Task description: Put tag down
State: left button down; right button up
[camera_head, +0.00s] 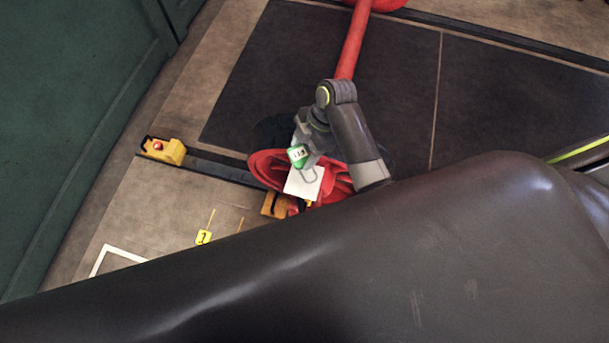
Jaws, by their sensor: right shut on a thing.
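My right gripper (305,148) reaches in from the right and points down over a red wheel (262,168). It is shut on a small green piece with a white label (299,155), which has a thin grey loop below it. A white square card (303,184) shows just under this piece, in front of the wheel. I take the green piece and card to be the tag, but I cannot tell how they are joined. I cannot tell whether the card touches the wheel. My left gripper is not in view.
A red axle (352,42) runs up from the wheel. A yellow block with a red knob (165,148) stands left on the floor. A small yellow marker (203,237) and white floor lines (100,258) lie below. A large dark shape blocks the lower right.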

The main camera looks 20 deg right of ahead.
aim_at(299, 175)
jog(key=shift+f+n, duration=0.15)
jog(key=shift+n, duration=0.15)
notch_tip(299, 175, down, 10)
jog(key=shift+a+r+b, duration=0.1)
jog(key=shift+b, duration=0.35)
jog(key=shift+f, duration=0.2)
jog(key=o, duration=1)
jog(key=shift+r, duration=0.15)
jog(key=p+v, duration=0.1)
jog(key=v, duration=1.1)
jog(key=shift+w+a+r, duration=0.1)
